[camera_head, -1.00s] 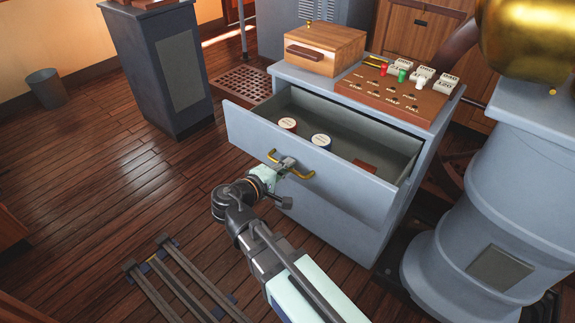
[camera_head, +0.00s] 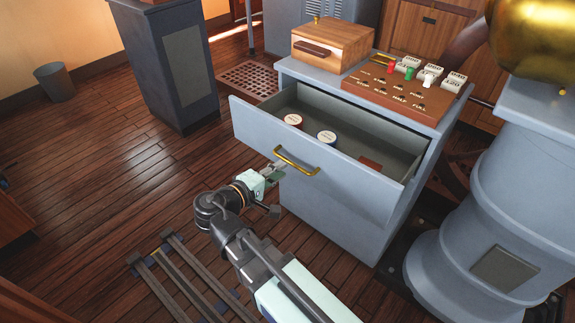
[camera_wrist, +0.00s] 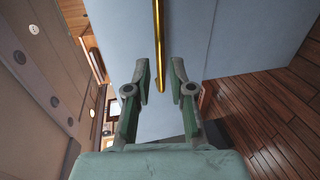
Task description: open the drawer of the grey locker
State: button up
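The grey locker (camera_head: 325,218) stands in the middle of the head view. Its top drawer (camera_head: 262,142) is pulled well out, with its inside in view. The drawer's brass handle (camera_head: 296,163) is on the front panel; it also shows in the wrist view (camera_wrist: 157,45) as a bar running up from between the fingers' line. My gripper (camera_head: 277,170) is just in front of the drawer front, by the left part of the handle.
A wooden box (camera_head: 328,50) and a switch panel (camera_head: 400,88) sit on top. A grey pedestal (camera_head: 490,200) stands close at right.

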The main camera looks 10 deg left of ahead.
jog(key=v, duration=0.6)
dwell(0.3)
